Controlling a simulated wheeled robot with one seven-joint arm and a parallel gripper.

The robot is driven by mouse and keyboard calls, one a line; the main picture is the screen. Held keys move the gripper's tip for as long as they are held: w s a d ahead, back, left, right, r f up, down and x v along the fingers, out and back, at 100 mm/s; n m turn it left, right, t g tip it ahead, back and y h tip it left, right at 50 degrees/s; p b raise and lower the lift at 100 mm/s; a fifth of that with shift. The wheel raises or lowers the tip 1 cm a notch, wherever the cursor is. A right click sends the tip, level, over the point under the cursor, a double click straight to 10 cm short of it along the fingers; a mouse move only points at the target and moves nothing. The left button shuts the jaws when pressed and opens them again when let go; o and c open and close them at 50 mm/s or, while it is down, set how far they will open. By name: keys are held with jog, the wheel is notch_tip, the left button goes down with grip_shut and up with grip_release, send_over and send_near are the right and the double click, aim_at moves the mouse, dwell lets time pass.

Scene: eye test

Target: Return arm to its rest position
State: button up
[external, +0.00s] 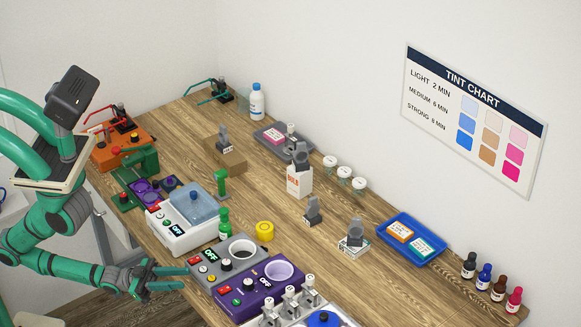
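My green arm (45,240) stands at the left, bent, with its lower part reaching down and to the right. My gripper (186,278) is at the near left edge of the workbench, left of the grey heater box. Its two fingers point right and are apart, with nothing visible between them. Whether it is over the bench edge or just outside it is hard to tell.
The wooden workbench (325,245) is crowded. Near my gripper are a grey heater box (212,272), a purple one (250,303) and a white machine with a blue lid (188,215). An orange box (120,148) and a blue tray (437,249) stand farther off.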

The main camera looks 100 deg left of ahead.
jog(key=s+f+n+g+y, duration=0.3)
jog(key=s+f+g, duration=0.4)
jog(key=s+f, duration=0.4)
notch_tip(320, 180, down, 3)
jog(key=shift+s+d+f+n+y, duration=0.2)
jog(key=shift+s+d+n+y, duration=0.1)
jog(key=shift+s+y, duration=0.15)
